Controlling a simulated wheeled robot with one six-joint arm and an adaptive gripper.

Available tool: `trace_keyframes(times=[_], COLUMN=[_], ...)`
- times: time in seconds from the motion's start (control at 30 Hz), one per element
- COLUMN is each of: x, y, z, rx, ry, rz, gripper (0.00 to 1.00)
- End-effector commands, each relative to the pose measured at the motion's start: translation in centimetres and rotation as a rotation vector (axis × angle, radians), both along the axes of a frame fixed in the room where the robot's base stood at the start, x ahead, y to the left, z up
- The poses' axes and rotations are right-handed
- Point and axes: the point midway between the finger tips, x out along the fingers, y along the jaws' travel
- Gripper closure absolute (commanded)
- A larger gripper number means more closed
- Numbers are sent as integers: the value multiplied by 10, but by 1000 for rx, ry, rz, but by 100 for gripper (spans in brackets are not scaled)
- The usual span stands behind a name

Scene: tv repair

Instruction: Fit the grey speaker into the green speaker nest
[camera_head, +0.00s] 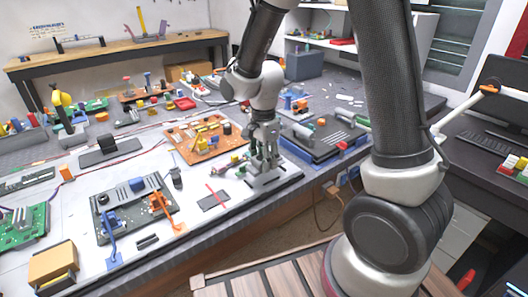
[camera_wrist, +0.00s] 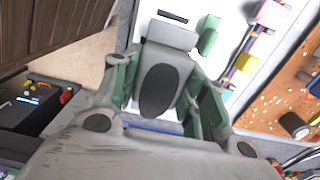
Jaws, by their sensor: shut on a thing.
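The grey speaker (camera_wrist: 159,90), a block with a dark oval face, sits between the fingers of my gripper (camera_wrist: 163,88) in the wrist view. The fingers are shut on its two sides. In the head view my gripper (camera_head: 265,157) points down, low over the front right part of the white work surface. Green parts flank the speaker in the wrist view; I cannot tell whether they belong to the green speaker nest. A separate small green piece (camera_wrist: 208,36) lies beyond the speaker. The nest is not clearly identifiable, and I cannot tell whether the speaker touches it.
An orange board (camera_head: 205,139) with parts lies behind and left of my gripper. A dark device (camera_head: 322,138) stands to its right. A dark panel (camera_head: 126,205) with blue and orange tools lies front left. The table's front edge is close to my gripper.

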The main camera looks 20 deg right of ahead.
Motion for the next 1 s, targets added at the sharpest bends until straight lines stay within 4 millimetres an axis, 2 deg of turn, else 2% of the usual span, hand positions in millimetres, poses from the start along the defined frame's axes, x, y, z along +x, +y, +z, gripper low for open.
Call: trace_keyframes(times=[0.3, 1.0], x=[0, 0], y=[0, 0], z=[-20, -22], rx=[0, 0], ry=[1, 0], rz=[0, 0], gripper=[87, 87])
